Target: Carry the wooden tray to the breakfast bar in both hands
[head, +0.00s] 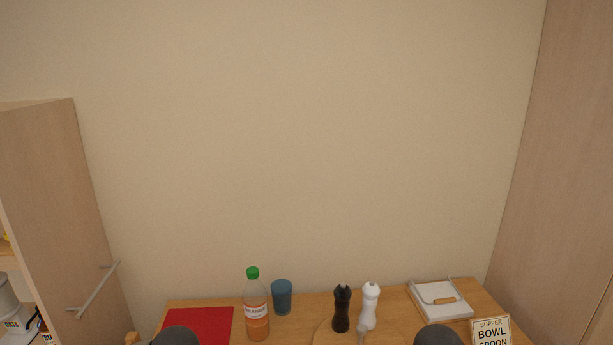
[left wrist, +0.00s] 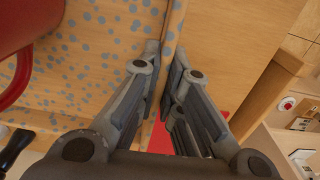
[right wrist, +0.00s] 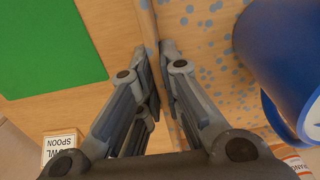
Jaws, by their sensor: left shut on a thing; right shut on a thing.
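The wooden tray has a blue-dotted floor and a raised wooden rim. Its rim shows in the left wrist view (left wrist: 173,25) and in the right wrist view (right wrist: 149,22). My left gripper (left wrist: 166,62) is shut on one rim. My right gripper (right wrist: 160,55) is shut on another stretch of rim. A red mug (left wrist: 22,35) is on the tray near my left gripper. A blue mug (right wrist: 285,45) is on it near my right gripper. The tray is not visible in the head view, where only dark rounded parts of mine show at the bottom edge.
A green mat (right wrist: 45,45) shows beside the tray. Tall panels flank both sides.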

